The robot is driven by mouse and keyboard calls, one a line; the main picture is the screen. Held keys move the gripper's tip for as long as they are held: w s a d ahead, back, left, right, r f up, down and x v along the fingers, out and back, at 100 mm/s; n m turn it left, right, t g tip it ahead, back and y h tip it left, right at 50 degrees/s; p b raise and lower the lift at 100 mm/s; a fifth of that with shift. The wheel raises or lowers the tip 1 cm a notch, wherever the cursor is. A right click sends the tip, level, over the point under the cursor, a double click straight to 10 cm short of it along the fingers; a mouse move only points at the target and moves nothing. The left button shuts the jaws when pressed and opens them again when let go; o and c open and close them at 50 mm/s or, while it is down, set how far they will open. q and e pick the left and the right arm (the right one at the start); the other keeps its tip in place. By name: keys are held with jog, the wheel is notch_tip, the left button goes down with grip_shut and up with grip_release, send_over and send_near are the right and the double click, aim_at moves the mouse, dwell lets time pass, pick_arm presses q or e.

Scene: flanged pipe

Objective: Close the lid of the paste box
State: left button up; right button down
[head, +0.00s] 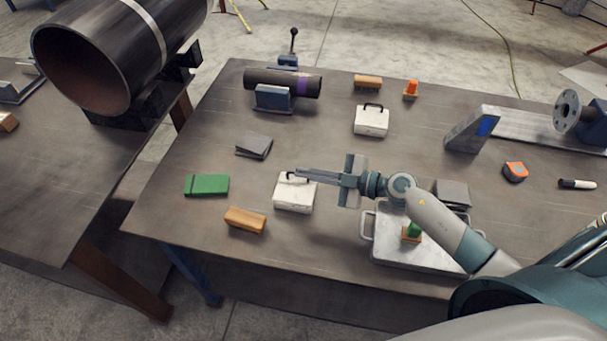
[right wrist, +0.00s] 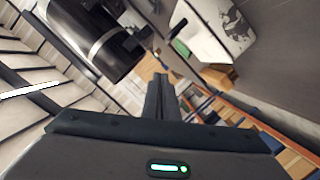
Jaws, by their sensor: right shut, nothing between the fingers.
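Two small white boxes with dark handles sit on the table. The nearer white box (head: 294,197) is left of centre, and the farther one (head: 371,122) stands behind it to the right. I cannot tell which is the paste box, nor clearly how its lid stands. My right gripper (head: 300,174) reaches left, its thin fingers shut and empty, over the far edge of the nearer box, partly covering it. I cannot tell whether they touch. In the right wrist view the shut fingers (right wrist: 160,84) point up, with a dark-marked white surface (right wrist: 215,28) beyond. My left gripper is out of view.
A green box (head: 207,185) and an orange-brown block (head: 245,219) lie left of the nearer white box. A metal tray (head: 382,247) lies under my right arm. A dark grey box (head: 254,146) and a pipe on a stand (head: 270,82) are farther back.

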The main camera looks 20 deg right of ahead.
jog(key=b+v, duration=0.3)
jog(key=v, duration=0.6)
jog(key=shift+d, duration=0.25)
jog(key=shift+f, duration=0.1)
jog(key=shift+a, duration=0.1)
